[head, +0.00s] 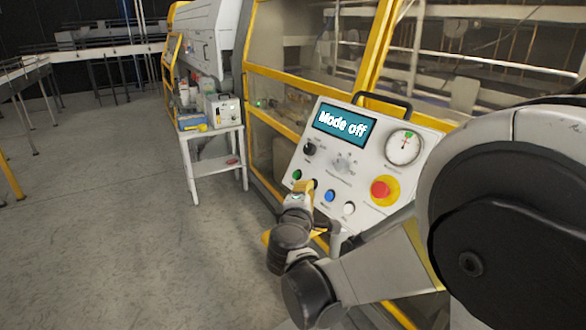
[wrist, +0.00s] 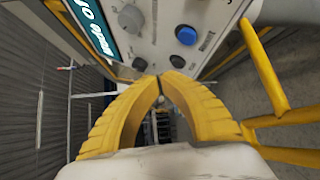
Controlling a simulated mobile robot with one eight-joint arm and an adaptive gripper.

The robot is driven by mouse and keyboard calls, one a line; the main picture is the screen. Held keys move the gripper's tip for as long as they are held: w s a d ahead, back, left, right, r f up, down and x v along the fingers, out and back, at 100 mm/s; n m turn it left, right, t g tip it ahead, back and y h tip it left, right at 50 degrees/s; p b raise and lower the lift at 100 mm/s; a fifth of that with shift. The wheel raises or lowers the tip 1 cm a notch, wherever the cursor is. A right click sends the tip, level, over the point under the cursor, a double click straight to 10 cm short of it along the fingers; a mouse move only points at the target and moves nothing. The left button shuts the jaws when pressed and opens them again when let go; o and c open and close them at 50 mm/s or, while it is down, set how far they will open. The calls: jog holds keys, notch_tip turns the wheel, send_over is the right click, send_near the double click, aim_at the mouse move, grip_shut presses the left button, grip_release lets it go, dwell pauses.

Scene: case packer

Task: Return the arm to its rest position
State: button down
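My arm reaches from the right of the head view to the front of a white control panel (head: 345,185). My gripper (head: 305,187) is at the panel's lower left, close to the buttons; from the head view I cannot tell whether it touches the panel. In the wrist view the yellow fingers of my gripper (wrist: 160,78) meet at their tips, with nothing between them. The panel's screen (head: 341,126) reads "Mode off". A blue button (head: 330,196) sits right of my gripper and also shows in the wrist view (wrist: 186,35).
The panel also bears a red emergency button (head: 380,189), a gauge (head: 404,148) and a black handle (head: 384,104). Behind it stands the yellow-framed machine (head: 262,78). A white side table (head: 216,166) with boxes stands to the left. The grey floor (head: 95,220) at left is clear.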

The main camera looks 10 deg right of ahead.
jog(key=s+d+f+m+g+b, duration=0.2)
jog(key=s+d+f+m, duration=0.15)
jog(key=s, duration=0.25)
jog(key=s+d+f+m+g+b, duration=0.2)
jog(key=s+d+m+g+b, duration=0.15)
jog(key=s, duration=0.25)
jog(key=s+a+f+m+g+y+b, duration=0.1)
jog(key=s+a+f+m+y+b, duration=0.1)
jog(key=s, duration=0.6)
jog(key=s+a+f+m+g+y+b, duration=0.1)
jog(key=s+a+f+m+y, duration=0.2)
jog(key=s+f+m, duration=0.3)
jog(key=s+f+y, duration=0.1)
jog(key=s, duration=0.2)
jog(key=shift+s+a+f+g+b, duration=0.15)
jog(key=shift+s+f+g+b, duration=0.1)
jog(key=shift+f+g+b, duration=0.15)
